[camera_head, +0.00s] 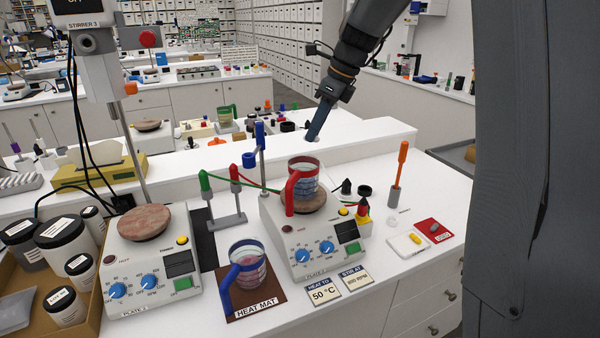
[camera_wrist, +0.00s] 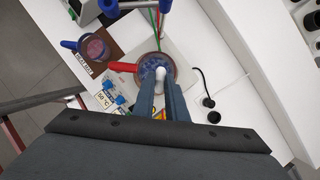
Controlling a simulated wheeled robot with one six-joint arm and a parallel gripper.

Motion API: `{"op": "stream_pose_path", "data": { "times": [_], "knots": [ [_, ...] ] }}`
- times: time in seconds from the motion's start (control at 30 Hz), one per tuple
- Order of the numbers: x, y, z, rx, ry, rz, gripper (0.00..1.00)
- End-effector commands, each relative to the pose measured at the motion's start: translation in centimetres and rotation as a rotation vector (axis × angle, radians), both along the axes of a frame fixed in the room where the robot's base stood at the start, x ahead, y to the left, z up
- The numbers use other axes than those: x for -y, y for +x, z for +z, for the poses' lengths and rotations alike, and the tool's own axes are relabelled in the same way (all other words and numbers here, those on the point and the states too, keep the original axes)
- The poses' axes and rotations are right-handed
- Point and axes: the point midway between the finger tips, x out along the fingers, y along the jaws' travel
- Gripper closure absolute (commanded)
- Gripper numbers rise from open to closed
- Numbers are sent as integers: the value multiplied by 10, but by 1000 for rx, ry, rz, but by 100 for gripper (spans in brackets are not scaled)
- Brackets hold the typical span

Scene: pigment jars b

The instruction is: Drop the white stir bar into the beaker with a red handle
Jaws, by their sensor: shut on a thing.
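My gripper (camera_head: 314,136) is shut on the white stir bar (camera_wrist: 160,73) and points downward. In the wrist view the bar shows at the fingertips (camera_wrist: 161,82), in front of the beaker's round mouth. The beaker with a red handle (camera_head: 304,180) stands upright on the right hot plate's round top and holds bluish liquid. It also shows in the wrist view (camera_wrist: 145,72). In the head view my fingertips are above the beaker's rim, apart from it. Only a small pale tip of the bar shows there.
A blue-handled beaker (camera_head: 248,270) stands on the brown heat mat (camera_head: 272,300). A stand with red and green clips (camera_head: 228,218) is left of the right hot plate (camera_head: 300,248). Small dropper bottles (camera_head: 363,212) and an orange-handled tool (camera_head: 400,165) are to the right.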

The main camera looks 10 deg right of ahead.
Motion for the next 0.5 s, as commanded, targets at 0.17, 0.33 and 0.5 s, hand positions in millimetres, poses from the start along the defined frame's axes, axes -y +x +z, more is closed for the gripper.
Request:
{"op": "stream_pose_path", "data": {
  "times": [0.17,0.33,0.5],
  "knots": [
    [-3,0,-8,0,0,3,100],
    [-3,1,-22,1,0,4,100],
    [-1,1,-39,-1,-1,2,100]
  ]
}}
